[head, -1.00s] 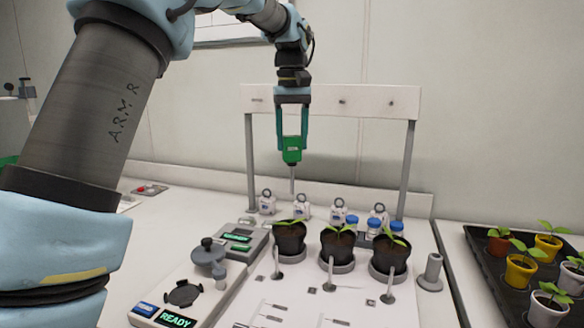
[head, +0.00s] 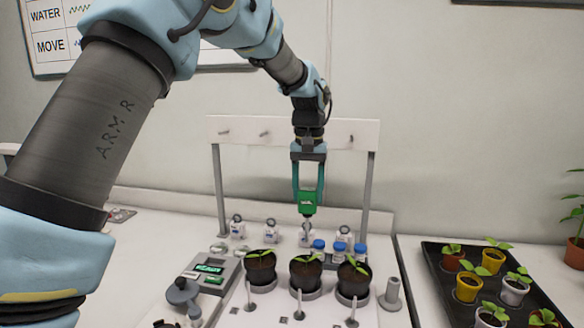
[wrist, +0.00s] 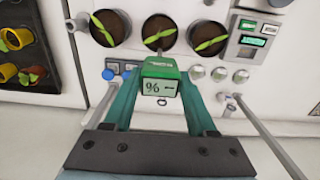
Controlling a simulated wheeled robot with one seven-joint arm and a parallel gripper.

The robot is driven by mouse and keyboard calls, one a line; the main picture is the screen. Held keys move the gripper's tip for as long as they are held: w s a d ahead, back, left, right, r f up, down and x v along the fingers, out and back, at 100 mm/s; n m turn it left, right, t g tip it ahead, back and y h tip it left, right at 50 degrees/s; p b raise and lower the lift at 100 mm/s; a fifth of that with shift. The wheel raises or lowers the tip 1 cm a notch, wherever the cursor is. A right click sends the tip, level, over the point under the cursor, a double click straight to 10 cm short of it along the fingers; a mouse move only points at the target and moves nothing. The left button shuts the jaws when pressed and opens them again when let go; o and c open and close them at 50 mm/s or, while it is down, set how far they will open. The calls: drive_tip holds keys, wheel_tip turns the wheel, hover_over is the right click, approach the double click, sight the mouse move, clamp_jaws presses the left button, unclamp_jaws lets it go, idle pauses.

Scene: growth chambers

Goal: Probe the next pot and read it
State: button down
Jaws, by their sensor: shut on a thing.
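My gripper (head: 308,190) is shut on a green probe (head: 308,204) and holds it upright, raised behind the pots. The probe's screen (wrist: 158,87) in the wrist view reads "%" with a dash. Three black pots with seedlings stand in a row: the left pot (head: 261,269), the middle pot (head: 306,275) and the right pot (head: 354,279). In the head view the probe lines up with the middle pot, which also shows in the wrist view (wrist: 158,40). The probe's needle is hard to make out; I see no contact with soil.
A grey device with green displays (head: 209,268) is at left. A black tray (head: 433,268) of seedlings is at right.

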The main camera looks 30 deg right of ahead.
sight(308, 215)
drive_tip(key=shift+s+f+b, duration=0.15)
drive_tip(key=shift+f+b, duration=2.25)
drive_tip(key=shift+f, duration=0.6)
drive_tip(key=shift+p, duration=0.45)
drive_tip(key=shift+f, duration=0.2)
drive_tip(key=shift+f+b, duration=1.15)
drive_tip(key=shift+f, duration=1)
drive_tip(key=shift+c, duration=0.6)
unclamp_jaws()
